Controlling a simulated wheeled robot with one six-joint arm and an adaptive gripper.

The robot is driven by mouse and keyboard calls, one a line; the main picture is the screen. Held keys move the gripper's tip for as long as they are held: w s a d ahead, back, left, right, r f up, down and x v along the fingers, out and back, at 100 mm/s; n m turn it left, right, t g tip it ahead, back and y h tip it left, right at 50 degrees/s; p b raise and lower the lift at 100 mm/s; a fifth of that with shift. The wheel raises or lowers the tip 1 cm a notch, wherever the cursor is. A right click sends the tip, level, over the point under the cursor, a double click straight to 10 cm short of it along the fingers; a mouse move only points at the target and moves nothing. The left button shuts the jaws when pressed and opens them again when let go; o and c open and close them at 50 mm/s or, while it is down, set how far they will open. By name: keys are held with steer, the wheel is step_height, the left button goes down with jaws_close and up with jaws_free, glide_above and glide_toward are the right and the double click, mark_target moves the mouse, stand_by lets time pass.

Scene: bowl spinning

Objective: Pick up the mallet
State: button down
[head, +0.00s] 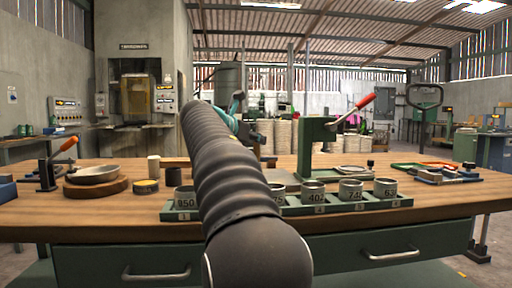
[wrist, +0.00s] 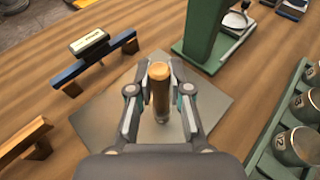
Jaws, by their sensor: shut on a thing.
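In the wrist view the mallet (wrist: 161,82) shows as a brown wooden shaft with a rounded, lighter top end. It points up towards the camera, between the fingers of my gripper (wrist: 160,106). My gripper is shut on it. A flat grey plate (wrist: 98,118) lies below on the wooden bench. The mallet's lower end is mostly hidden, so I cannot tell whether it touches the plate. In the head view my own arm covers the middle of the bench, and I cannot make out the mallet there.
A green press (head: 316,145) with a red-handled lever stands right of the plate. A green rack (head: 330,208) of numbered cups runs along the front edge. A dark blue stand (wrist: 95,62) and a wooden stand (wrist: 24,138) are to the left. A metal bowl (head: 94,173) sits far left.

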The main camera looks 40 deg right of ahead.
steer(key=shift+f, duration=0.3)
steer(key=shift+f, duration=0.15)
steer(key=c, duration=1.1)
jaws_free()
